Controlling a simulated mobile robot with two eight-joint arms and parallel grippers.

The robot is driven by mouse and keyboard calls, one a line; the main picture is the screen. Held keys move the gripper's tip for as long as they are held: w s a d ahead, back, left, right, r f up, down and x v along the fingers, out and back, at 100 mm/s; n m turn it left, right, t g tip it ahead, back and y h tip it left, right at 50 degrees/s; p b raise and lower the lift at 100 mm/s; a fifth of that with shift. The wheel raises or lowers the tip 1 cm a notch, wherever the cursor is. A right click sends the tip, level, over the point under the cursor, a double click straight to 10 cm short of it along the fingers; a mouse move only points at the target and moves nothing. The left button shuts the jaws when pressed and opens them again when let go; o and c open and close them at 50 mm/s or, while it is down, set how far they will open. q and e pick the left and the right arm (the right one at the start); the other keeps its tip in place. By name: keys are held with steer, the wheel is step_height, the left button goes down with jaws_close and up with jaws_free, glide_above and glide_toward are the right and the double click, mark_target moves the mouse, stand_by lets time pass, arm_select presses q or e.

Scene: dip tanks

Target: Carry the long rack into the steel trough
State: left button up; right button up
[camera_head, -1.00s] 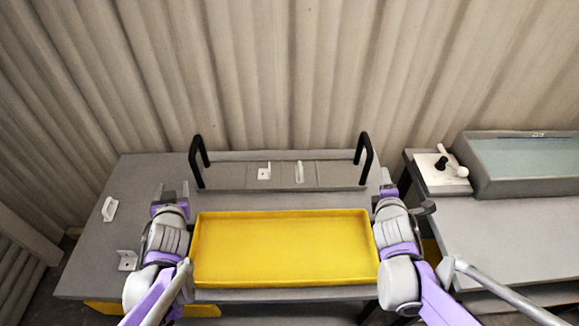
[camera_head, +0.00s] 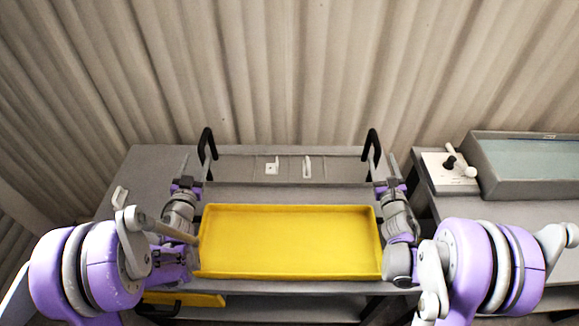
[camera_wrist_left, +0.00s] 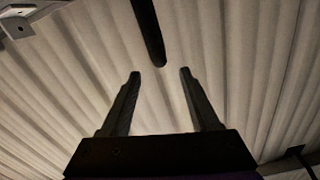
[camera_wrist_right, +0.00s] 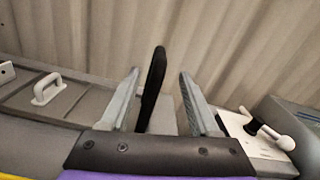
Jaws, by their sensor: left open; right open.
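The long rack (camera_head: 325,171) is a grey tray on the table behind the yellow tray, with an upright black handle at each end. My left gripper (camera_head: 192,168) is open at the rack's left handle (camera_head: 207,142). In the left wrist view that handle (camera_wrist_left: 149,30) shows beyond the fingertips (camera_wrist_left: 158,75), between their lines. My right gripper (camera_head: 391,168) is open at the right handle (camera_head: 372,145). In the right wrist view the handle (camera_wrist_right: 152,85) stands between the open fingers (camera_wrist_right: 158,75); contact cannot be told. The steel trough (camera_head: 530,187) with pale blue-green contents is at the right.
A yellow tray (camera_head: 290,275) lies between my arms at the front. A white plate with a black and white lever (camera_head: 450,165) sits left of the trough on the right-hand bench. A small white handle (camera_head: 120,197) is at the table's left. A corrugated wall stands behind.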

mark_target(203, 136)
arm_select(q)
steer(key=w, duration=1)
steer(key=shift+w+d, duration=0.1)
steer(key=shift+w, duration=0.2)
arm_select(e)
steer(key=w, duration=1)
steer(key=shift+w+d, duration=0.1)
steer(key=shift+w, duration=0.2)
arm_select(q)
steer(key=shift+c, duration=0.2)
arm_select(e)
steer(key=shift+c, duration=0.2)
arm_select(q)
jaws_close()
arm_select(e)
jaws_close()
